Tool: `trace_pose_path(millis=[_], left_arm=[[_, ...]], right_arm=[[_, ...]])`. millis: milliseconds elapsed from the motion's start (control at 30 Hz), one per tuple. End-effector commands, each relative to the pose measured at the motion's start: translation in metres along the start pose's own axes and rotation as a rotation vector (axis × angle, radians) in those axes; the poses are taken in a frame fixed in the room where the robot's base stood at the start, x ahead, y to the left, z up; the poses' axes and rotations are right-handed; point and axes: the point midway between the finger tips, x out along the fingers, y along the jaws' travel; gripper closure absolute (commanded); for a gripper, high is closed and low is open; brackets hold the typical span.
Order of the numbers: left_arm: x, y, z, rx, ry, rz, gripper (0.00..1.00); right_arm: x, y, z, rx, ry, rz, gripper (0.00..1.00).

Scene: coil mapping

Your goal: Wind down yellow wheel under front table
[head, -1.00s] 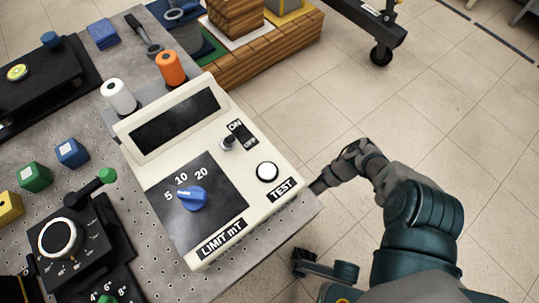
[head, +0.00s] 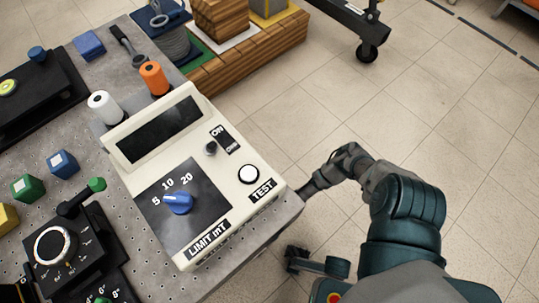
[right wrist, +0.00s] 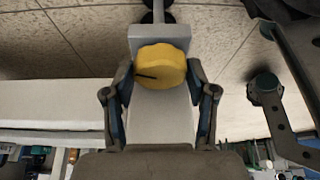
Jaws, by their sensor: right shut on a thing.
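The yellow wheel (right wrist: 160,66) shows in the right wrist view, on a grey mount, with a dark mark on its face. My right gripper (right wrist: 159,72) is shut on it, with one finger on each side. In the head view my right arm reaches in beside the front table's (head: 289,213) right edge. The fingertips there are hidden by the table edge, and the wheel is not visible. My left gripper is in neither view.
A cream meter box (head: 225,158) with a blue knob (head: 178,203) and a white button (head: 249,174) stands on the table. Orange (head: 154,78) and white spools (head: 103,106) stand behind it. Tiled floor to the right is mostly clear.

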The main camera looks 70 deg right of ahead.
Motion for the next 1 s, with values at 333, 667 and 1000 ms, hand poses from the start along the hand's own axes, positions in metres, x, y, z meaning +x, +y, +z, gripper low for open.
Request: trace_pose_path(millis=[333, 667, 1000], left_arm=[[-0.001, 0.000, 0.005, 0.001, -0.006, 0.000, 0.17], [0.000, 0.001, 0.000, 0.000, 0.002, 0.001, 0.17], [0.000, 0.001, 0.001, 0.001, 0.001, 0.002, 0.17]], right_arm=[[0.000, 0.001, 0.005, -0.001, -0.008, 0.000, 0.18], [-0.010, 0.002, 0.004, -0.002, -0.006, 0.000, 0.18], [-0.081, 0.002, 0.006, -0.003, -0.007, 0.000, 0.18]])
